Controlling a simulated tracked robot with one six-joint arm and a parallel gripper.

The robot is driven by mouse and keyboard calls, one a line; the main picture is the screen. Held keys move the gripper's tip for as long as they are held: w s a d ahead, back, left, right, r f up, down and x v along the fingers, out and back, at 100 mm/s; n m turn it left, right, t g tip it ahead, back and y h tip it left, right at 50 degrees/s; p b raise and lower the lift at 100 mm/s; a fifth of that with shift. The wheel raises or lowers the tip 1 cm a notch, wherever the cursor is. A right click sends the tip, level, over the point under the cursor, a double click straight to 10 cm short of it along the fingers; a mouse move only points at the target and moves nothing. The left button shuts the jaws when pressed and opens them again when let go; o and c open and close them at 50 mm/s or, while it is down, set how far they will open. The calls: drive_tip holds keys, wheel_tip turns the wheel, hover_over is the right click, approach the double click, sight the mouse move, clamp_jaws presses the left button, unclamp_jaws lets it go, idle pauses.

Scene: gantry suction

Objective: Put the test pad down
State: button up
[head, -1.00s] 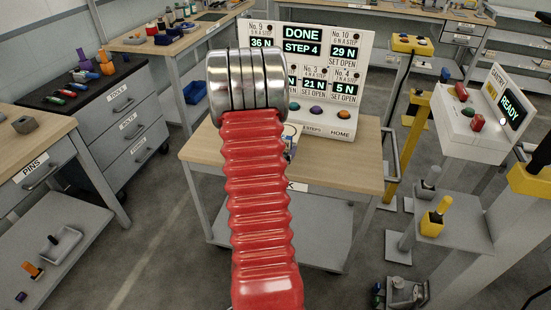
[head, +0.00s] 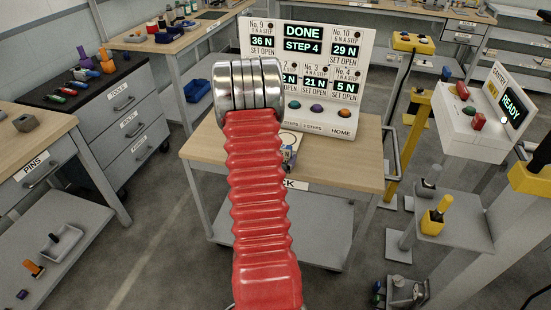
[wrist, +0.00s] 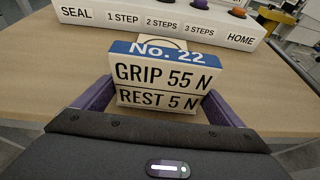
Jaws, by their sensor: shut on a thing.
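The test pad (wrist: 165,74) is a white block with a blue top edge reading "No. 22", and "GRIP 55 N" and "REST 5 N" on its face. My gripper (wrist: 160,100) is shut on it, one purple finger at each side. In the head view my red arm hides most of the gripper, and a small part of the pad (head: 290,140) shows beside it, over the wooden bench top (head: 355,165). The pad's underside is hidden, so I cannot tell whether it touches the bench.
The white display panel (head: 318,65) stands at the back of the bench, reading "DONE, STEP 4". Its button base (wrist: 160,22) is just beyond the pad. Bare bench top lies to both sides. A gantry console (head: 480,115) reading "READY" stands at the right.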

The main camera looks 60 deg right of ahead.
drive_tip(key=o, duration=1)
drive_tip(key=shift+f, duration=0.1)
drive_tip(key=shift+o, duration=0.2)
drive_tip(key=shift+a+r, duration=0.15)
drive_tip(key=shift+r, duration=0.05)
drive_tip(key=v, duration=1.1)
drive_tip(key=shift+a, duration=0.3)
drive_tip(key=shift+r, duration=0.15)
